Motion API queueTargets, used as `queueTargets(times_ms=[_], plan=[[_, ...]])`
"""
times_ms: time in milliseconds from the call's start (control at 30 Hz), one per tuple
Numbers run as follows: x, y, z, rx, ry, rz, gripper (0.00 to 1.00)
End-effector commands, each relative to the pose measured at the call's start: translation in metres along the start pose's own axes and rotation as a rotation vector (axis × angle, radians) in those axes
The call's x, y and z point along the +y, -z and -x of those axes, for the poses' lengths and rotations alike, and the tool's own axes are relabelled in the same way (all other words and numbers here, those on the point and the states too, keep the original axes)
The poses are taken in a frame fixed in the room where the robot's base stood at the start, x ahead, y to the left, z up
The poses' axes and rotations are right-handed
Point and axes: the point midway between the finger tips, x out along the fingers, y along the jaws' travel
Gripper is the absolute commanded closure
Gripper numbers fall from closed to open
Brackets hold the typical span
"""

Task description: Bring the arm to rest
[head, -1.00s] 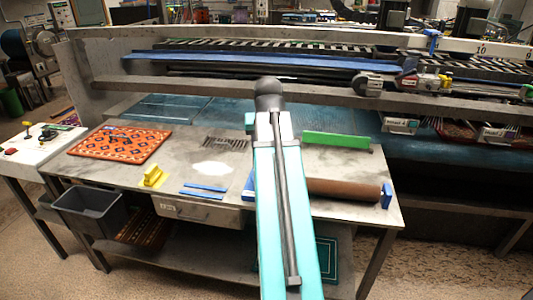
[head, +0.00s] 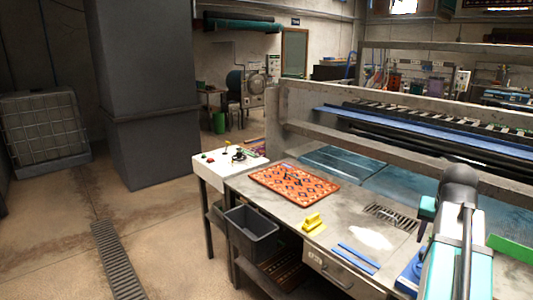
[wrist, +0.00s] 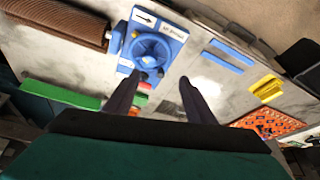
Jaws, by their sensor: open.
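My arm shows at the right edge of the head view, teal and white with a dark rounded joint on top, reaching over the work table (head: 290,205). Its gripper end is hidden there. In the wrist view my gripper (wrist: 163,80) is open, its two dark fingers apart with nothing between them. Beyond the fingertips is a blue fixture (wrist: 150,50) with a round blue part and a white arrow label. The fingers appear above the table; I cannot tell how high.
An orange patterned rug (head: 294,184), a yellow tool (head: 313,222) and blue strips (head: 356,256) lie on the table. A dark bin (head: 252,234) is below its left end. A brown roll (wrist: 58,22) and green bar (wrist: 60,94) show. The floor at left is mostly open.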

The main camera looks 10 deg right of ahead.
Motion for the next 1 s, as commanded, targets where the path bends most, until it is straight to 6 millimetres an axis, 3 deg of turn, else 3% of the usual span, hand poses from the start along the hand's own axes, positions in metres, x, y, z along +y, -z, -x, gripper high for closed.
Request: queueTargets(times_ms=[267, 500, 1000], plan=[[-0.057, -0.033, -0.062, -0.112, 0.026, 0.089, 0.5], [-0.098, -0.074, -0.115, -0.213, 0.037, 0.16, 0.5], [-0.163, -0.174, -0.205, -0.397, 0.041, 0.298, 0.5]])
